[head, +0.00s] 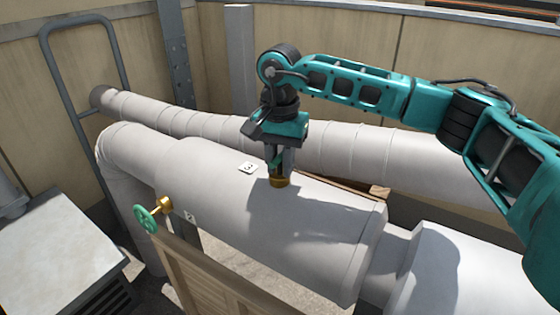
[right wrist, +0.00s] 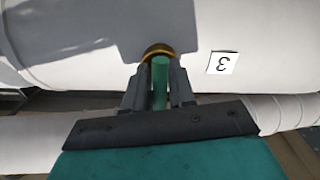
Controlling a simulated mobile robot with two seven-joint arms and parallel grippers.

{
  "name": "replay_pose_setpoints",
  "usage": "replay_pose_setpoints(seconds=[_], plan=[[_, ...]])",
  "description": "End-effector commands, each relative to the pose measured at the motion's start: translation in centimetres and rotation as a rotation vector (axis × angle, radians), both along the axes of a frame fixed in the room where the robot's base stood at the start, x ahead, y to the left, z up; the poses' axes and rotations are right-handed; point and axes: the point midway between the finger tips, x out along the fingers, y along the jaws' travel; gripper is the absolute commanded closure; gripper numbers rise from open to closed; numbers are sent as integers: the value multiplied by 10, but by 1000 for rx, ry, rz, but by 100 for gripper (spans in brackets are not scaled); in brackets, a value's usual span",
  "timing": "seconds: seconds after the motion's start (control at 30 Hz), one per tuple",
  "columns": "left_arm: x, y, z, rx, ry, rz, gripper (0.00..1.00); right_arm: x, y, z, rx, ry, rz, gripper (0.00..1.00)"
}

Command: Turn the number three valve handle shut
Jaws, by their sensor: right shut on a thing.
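The number three valve stands on top of the thick pale pipe (head: 330,225), beside a white tag with a 3 (head: 248,168). The tag also shows in the right wrist view (right wrist: 222,63). The valve has a brass body (head: 279,182), and its green handle (right wrist: 159,80) shows in the right wrist view. My right gripper (head: 280,163) points down from above, its fingers closed on both sides of the green handle. The fingers hide part of the handle, so its full shape and angle are hard to tell. My left gripper is not in view.
A second valve with a green handwheel (head: 146,218) sticks out of the pipe's near side by a tag with a 2 (head: 189,217). A thinner wrapped pipe (head: 345,147) runs behind. A slatted wooden panel (head: 205,280) stands in front; a grey unit (head: 55,250) is at left.

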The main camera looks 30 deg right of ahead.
Motion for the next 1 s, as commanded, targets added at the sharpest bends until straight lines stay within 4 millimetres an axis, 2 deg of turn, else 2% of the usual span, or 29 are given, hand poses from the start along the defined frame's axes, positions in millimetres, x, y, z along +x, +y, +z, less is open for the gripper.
replay_pose_setpoints(seconds=[0.27, 0.3, 0.43, 0.77, 0.87, 1.0], plan=[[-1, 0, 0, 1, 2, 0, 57, 0, 1, 1, 1, -2, 6, 100], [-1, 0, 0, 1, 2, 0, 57, 0, 1, 1, 1, -2, 6, 73], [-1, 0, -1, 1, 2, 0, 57, 0, 1, 1, 1, -2, 4, 60], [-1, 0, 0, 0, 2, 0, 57, 0, 0, 5, 0, -1, 1, 59], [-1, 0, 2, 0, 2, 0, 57, 1, 0, 17, 1, -4, 1, 59], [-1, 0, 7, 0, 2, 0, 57, 1, 1, 47, 1, -4, 2, 59]])
